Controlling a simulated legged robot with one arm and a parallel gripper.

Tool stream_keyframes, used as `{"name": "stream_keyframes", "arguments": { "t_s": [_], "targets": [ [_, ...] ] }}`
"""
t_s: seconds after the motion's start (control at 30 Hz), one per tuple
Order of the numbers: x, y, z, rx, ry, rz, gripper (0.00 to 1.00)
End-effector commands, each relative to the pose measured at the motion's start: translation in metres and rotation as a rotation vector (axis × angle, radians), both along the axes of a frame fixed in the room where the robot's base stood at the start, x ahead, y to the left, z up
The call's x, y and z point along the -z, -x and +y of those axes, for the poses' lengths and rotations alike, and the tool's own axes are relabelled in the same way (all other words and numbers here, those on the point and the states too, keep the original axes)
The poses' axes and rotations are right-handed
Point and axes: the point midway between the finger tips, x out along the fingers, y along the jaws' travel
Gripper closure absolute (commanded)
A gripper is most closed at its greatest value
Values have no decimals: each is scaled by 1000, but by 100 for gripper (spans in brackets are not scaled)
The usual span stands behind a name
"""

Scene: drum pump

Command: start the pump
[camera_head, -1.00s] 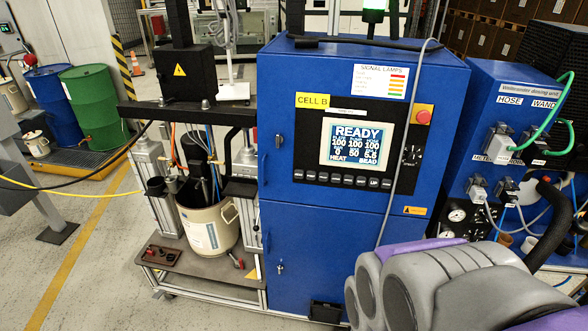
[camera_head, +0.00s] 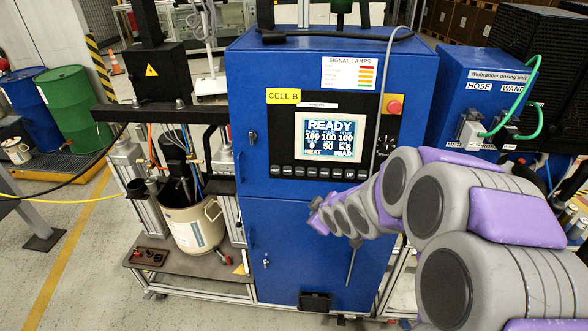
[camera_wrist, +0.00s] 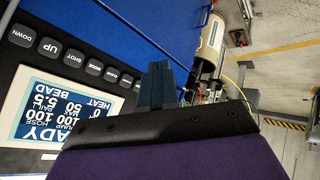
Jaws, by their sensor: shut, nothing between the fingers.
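The blue pump cabinet (camera_head: 300,230), labelled CELL B, stands mid-view in the head view. Its screen (camera_head: 330,137) reads READY, with HEAT and BEAD below. A row of small black buttons (camera_head: 318,172) runs under the screen. In the wrist view the screen (camera_wrist: 55,105) shows upside down at the left, and button labels (camera_wrist: 50,47) such as DOWN, UP and MODE are readable. A red stop button (camera_head: 394,106) sits right of the screen. My gripper (camera_head: 318,215) is before the cabinet, below the button row. In the wrist view its fingers (camera_wrist: 160,84) are together and empty.
A beige pail (camera_head: 194,229) stands under the pump frame left of the cabinet. A blue dosing unit (camera_head: 485,105) with green hoses stands at the right. A grey cable (camera_head: 372,120) hangs down the cabinet front. Green (camera_head: 78,105) and blue drums are far left.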

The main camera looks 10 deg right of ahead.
Motion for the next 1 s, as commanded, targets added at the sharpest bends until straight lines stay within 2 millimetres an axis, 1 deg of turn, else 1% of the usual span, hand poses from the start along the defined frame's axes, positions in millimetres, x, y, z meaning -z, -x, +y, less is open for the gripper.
{"name": "stream_keyframes", "arguments": {
  "t_s": [0.03, 0.1, 0.2, 0.3, 0.4, 0.53, 0.63, 0.9, 1.0],
  "targets": [
    [6, -18, 9, -57, -6, -57, 100],
    [7, -41, 22, -138, -16, -156, 100],
    [5, -66, 36, -236, -40, -298, 100],
    [3, -81, 41, -304, -73, -421, 100],
    [-2, -89, 41, -347, -105, -520, 100],
    [-4, -92, 39, -375, -131, -590, 100],
    [-6, -93, 41, -384, -136, -610, 100],
    [-7, -93, 56, -391, -125, -609, 100],
    [-7, -95, 57, -391, -123, -609, 100]
  ]
}}
